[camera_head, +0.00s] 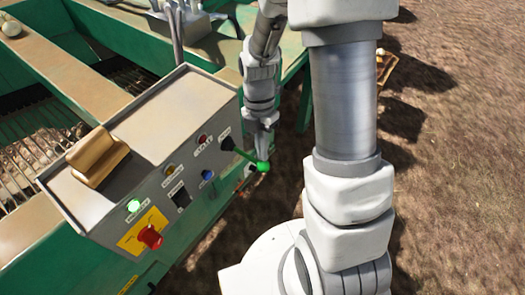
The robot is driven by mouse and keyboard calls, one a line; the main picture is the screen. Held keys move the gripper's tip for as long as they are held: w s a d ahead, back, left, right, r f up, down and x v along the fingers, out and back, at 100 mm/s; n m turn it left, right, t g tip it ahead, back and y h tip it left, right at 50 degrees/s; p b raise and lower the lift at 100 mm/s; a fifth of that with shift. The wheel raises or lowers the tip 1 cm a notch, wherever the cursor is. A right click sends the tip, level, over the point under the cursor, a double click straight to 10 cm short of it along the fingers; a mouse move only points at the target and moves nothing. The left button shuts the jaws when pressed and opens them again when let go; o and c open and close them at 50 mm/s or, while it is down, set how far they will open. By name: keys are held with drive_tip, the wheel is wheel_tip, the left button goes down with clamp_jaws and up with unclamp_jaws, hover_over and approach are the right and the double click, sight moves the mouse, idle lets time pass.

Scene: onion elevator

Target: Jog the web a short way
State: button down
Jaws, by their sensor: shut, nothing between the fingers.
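A grey control box (170,115) stands on the green machine. From a black boot on its right end a green lever (246,157) with a round green knob (263,167) sticks out to the right. My gripper (263,148) points down just above the knob, with its fingers shut and empty. I cannot tell whether the tips touch the knob. The web of metal rods (30,150) shows at the left, partly hidden behind the box.
The box face carries a lit green button (133,206), a red stop knob (150,237) on a yellow plate, a blue button (207,175), a black switch (182,198) and a small red lamp (202,139). A tan block (97,158) sits on top. Bare soil (450,160) lies to the right.

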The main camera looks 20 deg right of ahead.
drive_tip(key=shift+s+f, duration=0.1)
drive_tip(key=shift+f, duration=0.2)
drive_tip(key=shift+f, duration=0.1)
